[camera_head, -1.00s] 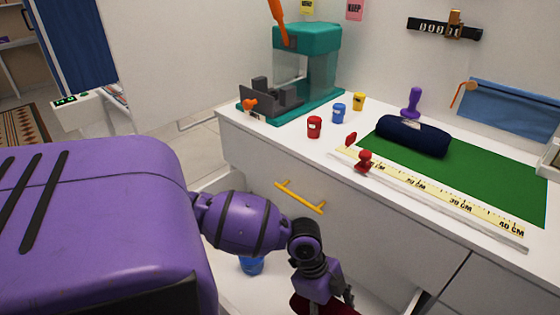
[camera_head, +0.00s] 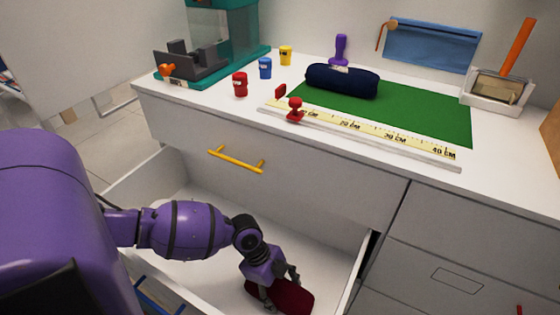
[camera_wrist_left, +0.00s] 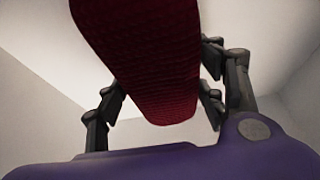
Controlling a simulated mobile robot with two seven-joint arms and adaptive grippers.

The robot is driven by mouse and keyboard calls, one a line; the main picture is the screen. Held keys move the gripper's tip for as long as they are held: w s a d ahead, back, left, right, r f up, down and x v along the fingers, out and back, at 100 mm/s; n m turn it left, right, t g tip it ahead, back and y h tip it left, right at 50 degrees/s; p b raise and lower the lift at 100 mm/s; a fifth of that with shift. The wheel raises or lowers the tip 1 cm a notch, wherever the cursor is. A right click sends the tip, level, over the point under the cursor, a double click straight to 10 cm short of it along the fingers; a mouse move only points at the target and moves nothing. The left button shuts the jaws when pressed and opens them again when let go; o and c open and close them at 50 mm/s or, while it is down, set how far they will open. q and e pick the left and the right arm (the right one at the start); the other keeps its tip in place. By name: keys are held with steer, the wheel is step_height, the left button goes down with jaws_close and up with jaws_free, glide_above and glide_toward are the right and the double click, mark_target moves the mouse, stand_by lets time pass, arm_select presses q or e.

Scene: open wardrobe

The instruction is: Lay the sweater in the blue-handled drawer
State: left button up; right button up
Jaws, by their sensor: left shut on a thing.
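The dark red, folded sweater (camera_head: 288,297) is in my left gripper (camera_head: 275,283), whose fingers are on either side of it. In the left wrist view the sweater (camera_wrist_left: 145,60) fills the space between the finger pairs, with pale drawer walls around. The open drawer (camera_head: 325,248) has a white inside, and its blue handle (camera_head: 158,296) shows at the lower left. The gripper and sweater are in the drawer's area, near its right part. I cannot tell whether the sweater touches the drawer floor. My right gripper is out of view.
A shut drawer with a yellow handle (camera_head: 236,160) is above the open one. The counter holds a dark blue roll (camera_head: 342,81), a green mat (camera_head: 420,110), a ruler (camera_head: 360,135), small pots and a teal machine (camera_head: 230,30). The open drawer's left part is clear.

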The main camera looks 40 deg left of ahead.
arm_select(q)
steer(key=shift+w, duration=0.1)
steer(key=o, duration=1.2)
steer(key=shift+c, duration=0.2)
steer(key=shift+o, duration=0.5)
steer(key=shift+r, duration=0.15)
steer(key=p+v, duration=0.3)
steer(key=v, duration=0.8)
steer(key=shift+a+r, duration=0.1)
steer(key=shift+a, duration=0.1)
steer(key=shift+r, duration=0.3)
